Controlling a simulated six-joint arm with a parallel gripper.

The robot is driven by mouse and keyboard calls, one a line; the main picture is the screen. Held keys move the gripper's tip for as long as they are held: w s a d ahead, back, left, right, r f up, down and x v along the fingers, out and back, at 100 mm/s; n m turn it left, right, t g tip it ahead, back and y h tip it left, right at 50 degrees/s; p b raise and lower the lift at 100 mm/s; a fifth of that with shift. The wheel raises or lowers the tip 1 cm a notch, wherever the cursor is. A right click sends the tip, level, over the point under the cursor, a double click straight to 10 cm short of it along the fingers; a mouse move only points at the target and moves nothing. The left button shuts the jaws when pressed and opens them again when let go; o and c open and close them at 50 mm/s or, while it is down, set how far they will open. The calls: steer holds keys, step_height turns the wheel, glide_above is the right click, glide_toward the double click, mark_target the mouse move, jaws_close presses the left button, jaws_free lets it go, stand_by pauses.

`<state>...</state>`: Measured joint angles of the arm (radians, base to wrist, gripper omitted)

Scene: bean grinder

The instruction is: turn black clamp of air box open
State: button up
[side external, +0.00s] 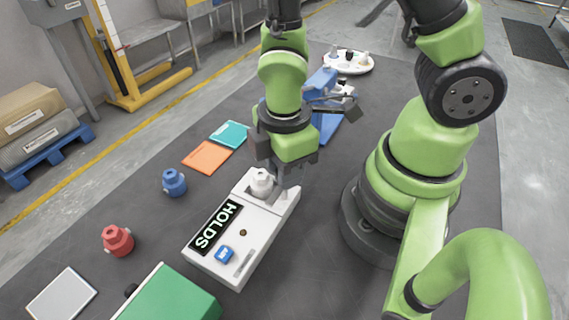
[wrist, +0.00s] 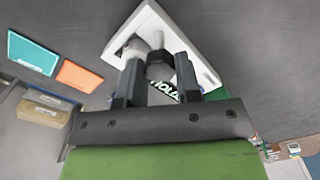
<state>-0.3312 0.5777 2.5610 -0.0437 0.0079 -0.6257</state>
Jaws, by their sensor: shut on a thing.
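The air box is a white box (side external: 262,225) on the dark table, with a display reading HOLDS, a blue button (side external: 224,254) and a white round fitting (side external: 262,182) at its far end. It also shows in the wrist view (wrist: 150,22). My gripper (side external: 277,178) is low over that far end, beside the white fitting. In the wrist view my gripper (wrist: 158,80) has its two fingers on either side of a dark piece, the black clamp (wrist: 159,66), and is shut on it. My fingers hide part of the clamp, and its exact angle is hard to tell.
A blue fitting (side external: 174,182) and a red fitting (side external: 117,240) stand left of the box. A green box (side external: 170,296) is close to its near end. Teal (side external: 230,134) and orange (side external: 208,155) plates lie behind left.

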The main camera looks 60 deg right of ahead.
steer(key=shift+w, duration=0.2)
steer(key=o, duration=0.9)
steer(key=shift+s, duration=0.1)
steer(key=shift+r, duration=0.1)
step_height(320, 180, up, 10)
steer(key=shift+f, duration=0.1)
steer(key=s+d+r+m+t, duration=0.1)
steer(key=r+m+t, duration=0.1)
steer(key=r+m, duration=0.2)
steer(key=s+d+r+m+t+y, duration=0.1)
steer(key=r+m+t, duration=0.1)
steer(key=r+m, duration=0.2)
steer(key=s+d+r+m+t+y, duration=0.1)
steer(key=r+m+t, duration=0.2)
steer(key=m, duration=0.4)
steer(key=shift+s+d+r+m, duration=0.1)
steer(key=shift+r+m, duration=0.05)
steer(key=shift+r, duration=0.3)
steer(key=shift+s+d+r+m, duration=0.1)
steer(key=shift+r+m, duration=0.05)
steer(key=shift+r, duration=0.25)
